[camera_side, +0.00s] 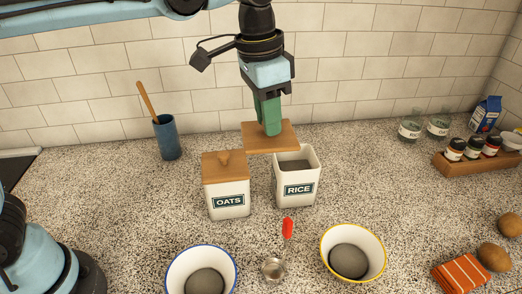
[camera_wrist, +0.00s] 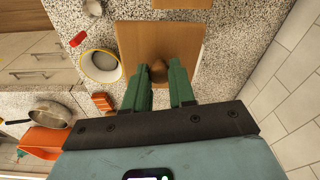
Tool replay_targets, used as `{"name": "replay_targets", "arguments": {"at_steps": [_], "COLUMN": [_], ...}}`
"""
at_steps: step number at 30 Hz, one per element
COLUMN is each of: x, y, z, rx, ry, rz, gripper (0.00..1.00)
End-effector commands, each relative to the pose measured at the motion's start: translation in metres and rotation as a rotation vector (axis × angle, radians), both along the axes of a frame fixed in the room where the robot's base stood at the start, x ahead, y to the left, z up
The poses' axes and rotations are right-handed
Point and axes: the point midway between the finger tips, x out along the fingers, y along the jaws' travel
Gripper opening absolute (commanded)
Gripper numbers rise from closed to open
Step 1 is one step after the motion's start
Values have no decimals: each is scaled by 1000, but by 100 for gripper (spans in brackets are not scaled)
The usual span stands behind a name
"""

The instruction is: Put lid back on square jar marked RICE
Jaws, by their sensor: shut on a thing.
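The square RICE jar (camera_side: 297,180) stands upright and uncovered on the speckled counter, with dark contents showing inside. A square wooden lid (camera_side: 262,137) is held above and slightly left of the jar's opening, at its back left. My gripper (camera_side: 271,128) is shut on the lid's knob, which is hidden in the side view. In the wrist view the green fingers (camera_wrist: 160,88) are on either side of the round wooden knob (camera_wrist: 158,71) on the lid (camera_wrist: 135,50). The jar is mostly hidden under the lid there.
The OATS jar (camera_side: 228,198) stands close left of the RICE jar with its wooden lid (camera_side: 222,168) on. Two bowls (camera_side: 202,272) (camera_side: 353,253), a red item (camera_side: 288,228) and a small metal cup (camera_side: 273,268) are in front. A blue cup (camera_side: 167,140) stands back left; a spice rack (camera_side: 478,158) stands right.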

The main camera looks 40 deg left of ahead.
Motion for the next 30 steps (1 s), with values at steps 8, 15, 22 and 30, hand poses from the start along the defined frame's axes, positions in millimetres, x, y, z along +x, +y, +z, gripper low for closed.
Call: {"name": "replay_targets", "arguments": {"at_steps": [8,15,22,30], "x": [57,79,81,81], "y": [-13,-16,-17,-17], "z": [-11,-19,-28,-51], "rx": [0,0,0,0], "ry": [0,0,0,0], "rz": [2,1,1,1], "gripper": [0,0,0,0]}}
